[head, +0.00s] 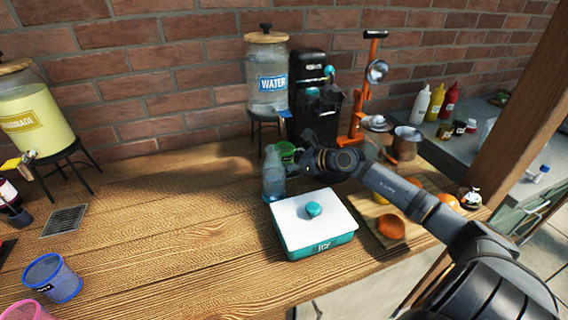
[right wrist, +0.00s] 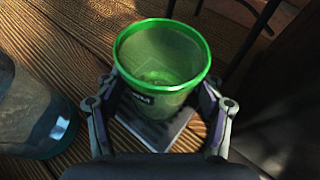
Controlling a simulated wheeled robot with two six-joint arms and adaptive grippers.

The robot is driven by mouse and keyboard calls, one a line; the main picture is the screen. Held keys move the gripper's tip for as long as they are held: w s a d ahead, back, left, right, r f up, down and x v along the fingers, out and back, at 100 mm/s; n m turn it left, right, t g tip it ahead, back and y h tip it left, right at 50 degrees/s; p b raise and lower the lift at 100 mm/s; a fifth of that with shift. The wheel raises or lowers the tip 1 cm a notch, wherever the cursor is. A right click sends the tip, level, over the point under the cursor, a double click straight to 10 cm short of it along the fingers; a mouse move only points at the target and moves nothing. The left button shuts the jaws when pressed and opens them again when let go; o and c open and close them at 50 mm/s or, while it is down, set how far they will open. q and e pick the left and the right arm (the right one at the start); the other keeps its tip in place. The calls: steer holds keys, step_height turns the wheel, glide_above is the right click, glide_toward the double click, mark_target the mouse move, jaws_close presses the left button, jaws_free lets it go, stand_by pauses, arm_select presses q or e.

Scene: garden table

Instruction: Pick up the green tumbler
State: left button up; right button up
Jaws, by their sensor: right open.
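The green tumbler (right wrist: 160,70) stands upright on the table in the right wrist view, its open rim facing the camera. In the head view the green tumbler (head: 285,151) is partly hidden behind my right arm and a clear bottle. My right gripper (right wrist: 164,102) is open, with one finger on each side of the tumbler's lower part; I cannot tell whether they touch it. In the head view my right gripper (head: 306,160) is small and dark beside the tumbler. My left gripper is not in view.
A clear bottle (head: 273,175) stands close to the tumbler. The ice box (head: 330,240) is in front. The water dispenser (head: 267,85) and a black machine (head: 312,100) stand behind. A blue tumbler (head: 52,279) is at the front left.

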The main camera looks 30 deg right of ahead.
steer(key=shift+c, duration=0.3)
steer(key=c, duration=0.9)
steer(key=shift+s+d+r, duration=0.1)
steer(key=shift+s, duration=0.05)
steer(key=shift+s+d+r, duration=0.25)
steer(key=shift+s+r, duration=0.25)
steer(key=shift+w+r+p+v, duration=0.1)
steer(key=shift+r+p+v, duration=0.1)
steer(key=shift+p+v, duration=3.15)
steer(key=shift+w+r+p+v, duration=0.15)
steer(key=shift+p+v, duration=1.25)
steer(key=shift+p, duration=3.8)
steer(key=shift+s+r+p+v, duration=0.1)
steer(key=shift+r+p+v, duration=0.15)
steer(key=shift+p+v, duration=3.1)
steer(key=shift+p+x, duration=0.95)
steer(key=shift+x, duration=0.1)
